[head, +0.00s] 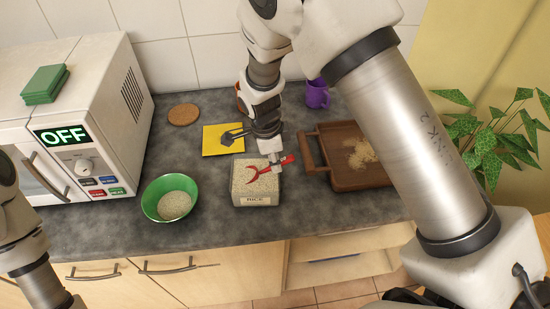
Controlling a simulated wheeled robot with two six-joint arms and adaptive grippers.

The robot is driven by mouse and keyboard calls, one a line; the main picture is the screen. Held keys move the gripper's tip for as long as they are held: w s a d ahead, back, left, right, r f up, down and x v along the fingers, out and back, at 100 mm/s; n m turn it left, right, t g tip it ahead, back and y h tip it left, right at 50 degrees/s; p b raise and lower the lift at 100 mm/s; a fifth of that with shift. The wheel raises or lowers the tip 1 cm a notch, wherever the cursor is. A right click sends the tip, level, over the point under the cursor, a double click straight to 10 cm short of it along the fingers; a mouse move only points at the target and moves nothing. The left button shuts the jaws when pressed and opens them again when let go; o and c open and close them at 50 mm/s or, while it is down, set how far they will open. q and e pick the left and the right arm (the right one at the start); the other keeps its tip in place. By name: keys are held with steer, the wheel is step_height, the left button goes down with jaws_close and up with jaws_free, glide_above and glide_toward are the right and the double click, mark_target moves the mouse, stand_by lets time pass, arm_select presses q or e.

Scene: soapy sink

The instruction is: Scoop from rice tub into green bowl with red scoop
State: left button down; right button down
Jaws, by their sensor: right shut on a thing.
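The rice tub (256,200), a pale box labelled RICE and full of grains, stands near the counter's front edge. My right gripper (276,160) is shut on the red scoop (257,175) just above the tub. The scoop's curved red end shows over the rice, and its red handle end sticks out to the right of the gripper. I cannot tell whether the scoop touches the rice or holds any. The green bowl (151,206) stands left of the tub with some rice in it. Of my left arm only links show at the left edge; its gripper is out of view.
A wooden tray (312,153) with scattered grains lies right of the tub. Behind are a yellow square (210,150) with a dark thing on it, a round cork mat (183,114) and a purple mug (318,95). A microwave (115,110) stands left.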

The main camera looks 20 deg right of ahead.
steer(key=shift+w+d+r, duration=0.15)
steer(key=shift+w+r, duration=0.05)
steer(key=shift+r, duration=0.35)
steer(key=r+p, duration=0.2)
steer(key=r, duration=0.1)
steer(key=shift+s+r+p, duration=0.3)
steer(key=shift+s, duration=0.05)
steer(key=shift+r, duration=0.4)
steer(key=shift+d+r+y+p, duration=0.1)
steer(key=shift+r+y+p, duration=0.15)
steer(key=shift+p, duration=0.45)
steer(key=shift+d+y, duration=0.25)
steer(key=shift+y, duration=0.2)
steer(key=shift+d+f+t+y, duration=0.1)
steer(key=shift+d+t+y, duration=0.25)
steer(key=shift+y, duration=0.15)
steer(key=shift+s+d+f+y+b, duration=0.1)
steer(key=shift+d+y+b, duration=0.3)
steer(key=shift+b, duration=0.2)
steer(key=shift+s+d+y+b, duration=0.1)
steer(key=shift+d+y+b, duration=0.1)
steer(key=shift+y+b, duration=0.1)
steer(key=shift+d+r+t+y+b, duration=0.1)
steer(key=shift+r+t+y+b, duration=0.15)
steer(key=shift+r+y+b, duration=0.15)
steer(key=shift+r, duration=0.1)
